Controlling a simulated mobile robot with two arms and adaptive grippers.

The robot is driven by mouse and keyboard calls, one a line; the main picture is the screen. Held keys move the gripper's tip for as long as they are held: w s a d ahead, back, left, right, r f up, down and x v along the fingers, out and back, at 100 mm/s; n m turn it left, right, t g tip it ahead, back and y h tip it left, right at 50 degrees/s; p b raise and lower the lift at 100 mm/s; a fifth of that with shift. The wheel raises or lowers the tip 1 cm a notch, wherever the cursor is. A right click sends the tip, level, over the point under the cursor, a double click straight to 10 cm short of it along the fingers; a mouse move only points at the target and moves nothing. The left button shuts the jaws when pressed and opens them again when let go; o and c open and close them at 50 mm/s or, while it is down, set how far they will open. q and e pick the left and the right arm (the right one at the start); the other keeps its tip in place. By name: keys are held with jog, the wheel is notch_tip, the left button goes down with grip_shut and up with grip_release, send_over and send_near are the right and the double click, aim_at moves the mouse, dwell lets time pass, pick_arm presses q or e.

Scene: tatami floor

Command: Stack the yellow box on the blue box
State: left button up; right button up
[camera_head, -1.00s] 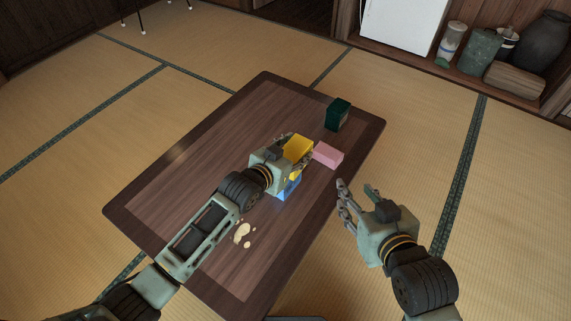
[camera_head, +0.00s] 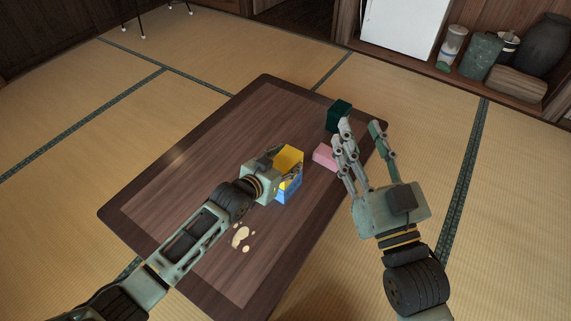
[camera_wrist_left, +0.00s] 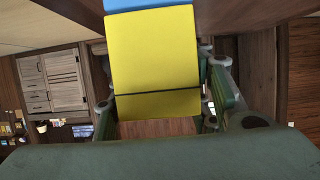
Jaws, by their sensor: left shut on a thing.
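My left gripper (camera_head: 283,168) is shut on the yellow box (camera_head: 289,156), which sits directly above the blue box (camera_head: 289,189) on the low table. The gripper's hand covers the left side of both boxes. In the left wrist view the yellow box (camera_wrist_left: 152,55) fills the middle between the fingers, and a strip of the blue box (camera_wrist_left: 150,4) borders its upper edge. The two boxes look touching, but I cannot tell whether the yellow one's weight rests on the blue one. My right gripper (camera_head: 360,127) is open and empty over the table's right side.
A pink box (camera_head: 323,156) lies left of the right gripper's fingers, and a dark green box (camera_head: 338,112) stands just beyond them. Pale spots (camera_head: 241,235) mark the near part of the wooden table (camera_head: 180,175). The table's left half is clear.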

jog(key=shift+r, duration=0.15)
pick_arm(q)
jog(key=shift+f, duration=0.1)
jog(key=o, duration=1.3)
jog(key=shift+c, duration=0.2)
pick_arm(e)
jog(key=shift+r, duration=0.2)
